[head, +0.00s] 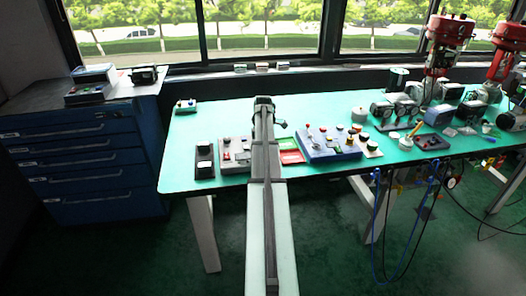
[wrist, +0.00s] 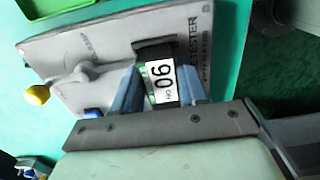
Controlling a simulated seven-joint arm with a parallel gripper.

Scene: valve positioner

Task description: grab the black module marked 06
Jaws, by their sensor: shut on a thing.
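The black module (wrist: 153,48) shows in the wrist view with a white label reading NO 06, partly green at one edge. My gripper (wrist: 160,72) has its two blue-grey fingers on either side of the module, shut on it. The module is over the grey tester panel (wrist: 88,66); I cannot tell whether it still touches the panel. In the head view the grey panel (head: 230,155) lies on the table just left of my arm, and my arm hides the module and the fingers.
On the green table (head: 210,125), a black-based device (head: 204,160) stands left of the panel. A red and green tray (head: 291,157) and a blue control box (head: 330,146) lie to the right. Red drill presses (head: 449,35) stand at the far right. The table's back left is mostly clear.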

